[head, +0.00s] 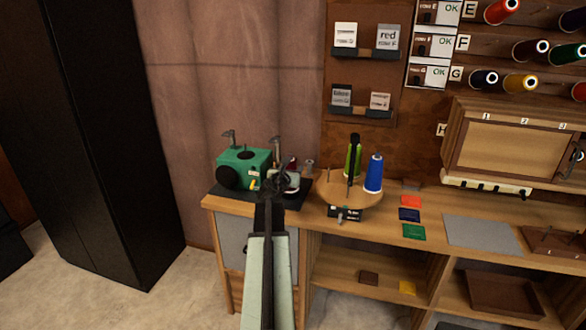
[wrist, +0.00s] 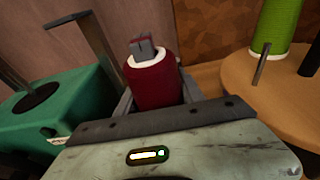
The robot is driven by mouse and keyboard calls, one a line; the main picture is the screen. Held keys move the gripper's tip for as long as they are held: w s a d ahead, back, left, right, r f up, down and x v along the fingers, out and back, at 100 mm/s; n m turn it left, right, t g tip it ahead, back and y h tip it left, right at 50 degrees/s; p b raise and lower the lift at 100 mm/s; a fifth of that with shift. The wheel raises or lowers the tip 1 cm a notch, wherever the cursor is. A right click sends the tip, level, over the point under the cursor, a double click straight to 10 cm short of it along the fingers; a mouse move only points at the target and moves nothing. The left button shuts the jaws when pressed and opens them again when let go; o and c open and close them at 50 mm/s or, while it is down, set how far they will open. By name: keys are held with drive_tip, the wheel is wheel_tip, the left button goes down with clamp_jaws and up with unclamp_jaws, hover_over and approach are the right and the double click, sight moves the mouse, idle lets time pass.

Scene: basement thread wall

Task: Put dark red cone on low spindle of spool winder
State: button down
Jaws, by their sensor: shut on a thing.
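My gripper (head: 281,182) is at the right side of the green spool winder (head: 247,160) on the bench. In the wrist view my gripper (wrist: 156,92) is shut around the dark red cone (wrist: 158,86), one finger on each side. The cone has a white upper rim and looks roughly upright. A grey slotted piece (wrist: 143,47) shows at the cone's top opening; I cannot tell whether it is a spindle tip. In the head view the cone (head: 291,165) is mostly hidden by my gripper. The cone's lower end and what is beneath it are hidden.
A bent metal post (wrist: 78,40) rises from the winder, left of the cone. A round wooden stand (head: 330,188) to the right holds a green cone (head: 350,160) and a blue cone (head: 374,174). A black cabinet (head: 95,130) stands at left. Coloured cards lie on the bench.

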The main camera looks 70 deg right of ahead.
drive_tip(key=shift+f+b, duration=0.35)
drive_tip(key=shift+f, duration=0.35)
drive_tip(key=shift+f, duration=0.15)
drive_tip(key=shift+f+b, duration=0.15)
drive_tip(key=shift+b, duration=0.15)
drive_tip(key=c, duration=0.6)
unclamp_jaws()
drive_tip(key=shift+c, duration=0.2)
drive_tip(key=a, duration=0.2)
drive_tip(key=a+r+p, duration=0.1)
drive_tip(key=a, duration=0.4)
drive_tip(key=shift+s+a+r+p, duration=0.25)
drive_tip(key=shift+a+r+p, duration=0.05)
drive_tip(key=shift+a+p, duration=0.1)
